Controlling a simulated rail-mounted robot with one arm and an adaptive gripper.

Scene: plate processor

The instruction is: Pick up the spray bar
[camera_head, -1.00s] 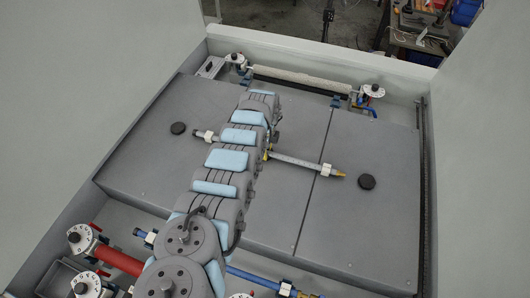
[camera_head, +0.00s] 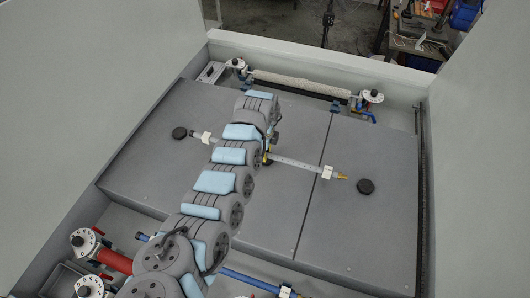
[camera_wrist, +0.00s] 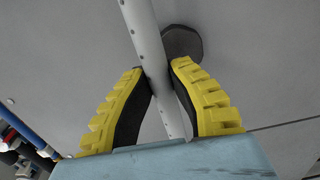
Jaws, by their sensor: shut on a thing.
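The spray bar is a thin light-grey tube (camera_head: 294,162) with white collars and a brass-coloured tip at its right end. In the head view it runs across the grey deck, and my arm hides its middle. The head view does not clearly show whether it touches the deck. In the wrist view, my gripper (camera_wrist: 158,74) is shut on the tube (camera_wrist: 141,32), with a yellow-and-black finger on either side. The tube passes between the fingers and behind the pale blue pad in front.
Black knobs sit on the deck left (camera_head: 179,133) and right (camera_head: 366,186); a dark disc (camera_wrist: 183,42) lies beyond the tube in the wrist view. A whitish roller (camera_head: 301,84) is at the back. Red (camera_head: 115,261) and blue (camera_head: 254,281) bars lie in front. Grey walls enclose both sides.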

